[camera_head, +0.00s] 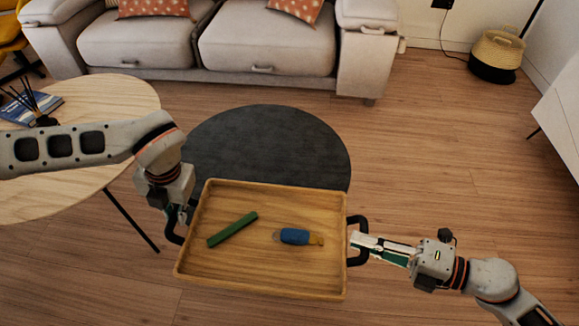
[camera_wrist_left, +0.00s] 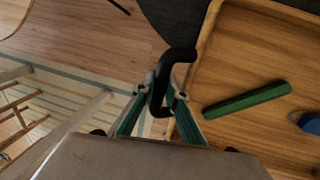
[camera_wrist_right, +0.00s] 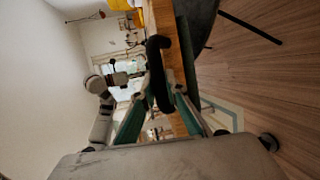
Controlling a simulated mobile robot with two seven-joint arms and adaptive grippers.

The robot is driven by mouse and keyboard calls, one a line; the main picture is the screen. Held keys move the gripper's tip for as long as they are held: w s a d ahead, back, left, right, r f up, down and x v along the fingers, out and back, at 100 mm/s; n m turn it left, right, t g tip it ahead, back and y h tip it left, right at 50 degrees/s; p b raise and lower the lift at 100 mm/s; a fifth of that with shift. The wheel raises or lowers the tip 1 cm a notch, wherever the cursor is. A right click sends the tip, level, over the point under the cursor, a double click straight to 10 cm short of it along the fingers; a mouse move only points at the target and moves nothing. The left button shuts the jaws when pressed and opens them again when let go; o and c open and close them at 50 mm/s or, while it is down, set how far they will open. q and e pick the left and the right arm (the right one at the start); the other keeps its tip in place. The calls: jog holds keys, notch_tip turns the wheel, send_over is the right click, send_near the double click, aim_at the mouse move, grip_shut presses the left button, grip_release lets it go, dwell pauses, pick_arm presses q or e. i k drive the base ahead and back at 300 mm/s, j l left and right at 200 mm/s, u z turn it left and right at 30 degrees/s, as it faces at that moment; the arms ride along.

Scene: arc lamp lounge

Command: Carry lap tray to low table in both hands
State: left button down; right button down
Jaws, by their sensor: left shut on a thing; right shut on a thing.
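The wooden lap tray (camera_head: 260,285) is held off the floor in front of me and looks nearly level. A green stick-like item (camera_head: 232,230) and a blue and yellow item (camera_head: 295,236) lie in it. My left gripper (camera_head: 180,212) is shut on the tray's black left handle, which also shows in the left wrist view (camera_wrist_left: 181,55). My right gripper (camera_head: 360,241) is shut on the black right handle, also seen in the right wrist view (camera_wrist_right: 154,55). A dark round table (camera_head: 265,135) is just beyond the tray, its near part hidden by it.
A light wooden round table (camera_head: 110,95) stands at the left, under my left arm, with a blue book (camera_head: 45,105) and a reed diffuser. A pale sofa (camera_head: 265,45) is at the back. A basket (camera_head: 497,55) stands back right. Wooden floor (camera_head: 450,150) is clear at right.

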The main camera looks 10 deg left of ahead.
aim_at(288, 165)
jog(key=i, duration=1)
